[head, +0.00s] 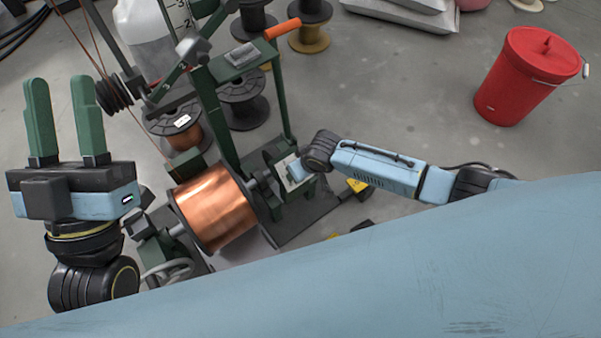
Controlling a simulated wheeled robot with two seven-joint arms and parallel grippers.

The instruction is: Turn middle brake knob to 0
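My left gripper (60,88) is at the left, its two green fingers pointing up and apart with nothing between them. It is left of the winding machine's green frame (217,122) and clear of it. My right arm reaches in from the right to the machine. My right gripper (294,171) is at a pale plate on the machine's right side, just right of the large copper spool (214,207). Its fingers are too hidden and small to tell open from shut. I cannot make out the middle brake knob or its marking; the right gripper covers part of that area.
Several dark spools stand behind the machine, one with copper wire (183,133). An orange handle (283,28) sticks out at the top. A red lidded bucket (527,76) stands at the right. The grey floor between machine and bucket is mostly clear.

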